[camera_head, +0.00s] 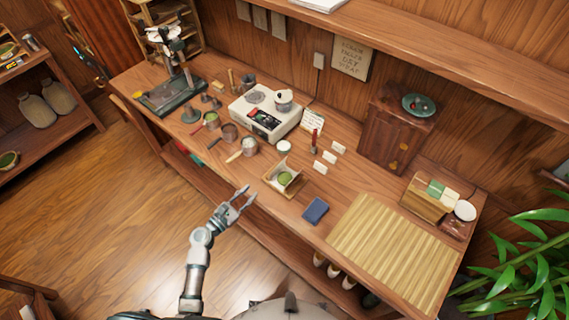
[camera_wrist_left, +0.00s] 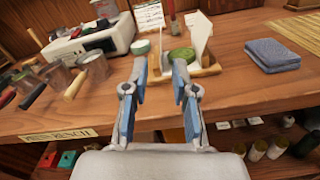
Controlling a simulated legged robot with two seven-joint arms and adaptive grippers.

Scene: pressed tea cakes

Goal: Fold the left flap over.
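A green tea cake (camera_head: 285,178) lies on white wrapping paper in a small wooden tray (camera_head: 270,183) near the bench's front edge. Paper flaps (camera_head: 293,167) stand up around the cake. In the left wrist view, the cake (camera_wrist_left: 182,54) sits between a tall upright right flap (camera_wrist_left: 198,38) and a left flap (camera_wrist_left: 154,62), partly hidden by my left finger. My left gripper (camera_head: 246,195) is open and empty, in front of and below-left of the tray, apart from the paper. It also shows in the left wrist view (camera_wrist_left: 160,68). My right gripper is out of view.
A blue folded cloth (camera_head: 315,210) lies right of the tray, with a slatted mat (camera_head: 388,240) beyond it. A white scale (camera_head: 265,113), metal cups (camera_head: 249,147) and a round green-topped tin (camera_head: 284,146) stand behind and left. Small white cards (camera_head: 329,157) stand behind right.

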